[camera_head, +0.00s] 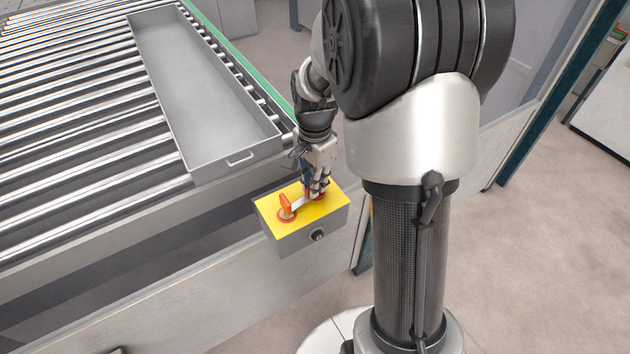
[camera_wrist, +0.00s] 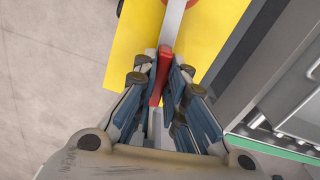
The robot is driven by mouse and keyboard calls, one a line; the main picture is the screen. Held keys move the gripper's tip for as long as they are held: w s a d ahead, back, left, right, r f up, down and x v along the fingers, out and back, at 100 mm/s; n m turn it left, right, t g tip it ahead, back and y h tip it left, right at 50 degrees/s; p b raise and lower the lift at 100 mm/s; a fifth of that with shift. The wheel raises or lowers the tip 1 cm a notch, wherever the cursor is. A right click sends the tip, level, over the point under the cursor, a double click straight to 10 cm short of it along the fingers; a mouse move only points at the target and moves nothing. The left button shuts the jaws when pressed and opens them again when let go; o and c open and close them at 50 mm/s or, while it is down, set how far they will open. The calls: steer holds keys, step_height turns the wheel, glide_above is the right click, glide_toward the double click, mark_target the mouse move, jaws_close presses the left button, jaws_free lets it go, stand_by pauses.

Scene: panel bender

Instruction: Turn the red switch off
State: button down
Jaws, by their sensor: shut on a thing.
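The switch box (camera_head: 318,233) is grey with a yellow top (camera_head: 322,209), which also shows in the wrist view (camera_wrist: 120,55). In the wrist view, an upright red switch handle (camera_wrist: 165,62) stands between the fingers of my gripper (camera_wrist: 162,75), which is shut on it. A pale grey bar (camera_wrist: 173,22) runs from there toward a red round part (camera_wrist: 190,3) at the top edge. In the head view, my gripper (camera_head: 318,186) is over the right part of the yellow top. An orange-red piece (camera_head: 286,203) stands at the left. My fingers partly hide the held handle.
A roller conveyor (camera_head: 70,110) with a long grey tray (camera_head: 205,90) lies behind and left of the box. The conveyor's side panel (camera_head: 200,285) is beside the box. Open floor (camera_head: 545,240) lies at the right.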

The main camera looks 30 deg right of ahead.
steer(key=shift+m, duration=0.3)
stand_by(0.5)
steer(key=m+p, duration=0.1)
steer(key=m, duration=0.2)
steer(key=shift+w+r, duration=0.1)
steer(key=m+p, duration=0.1)
steer(key=m, duration=0.2)
steer(key=shift+m, duration=0.3)
steer(key=m+p, duration=0.1)
steer(key=m, duration=0.3)
steer(key=shift+w, duration=0.15)
steer(key=shift+d+m+p, duration=0.1)
steer(key=shift+m+p, duration=0.25)
steer(key=shift+m, duration=1.65)
steer(key=c, duration=1.6)
jaws_free()
steer(key=shift+c, duration=0.2)
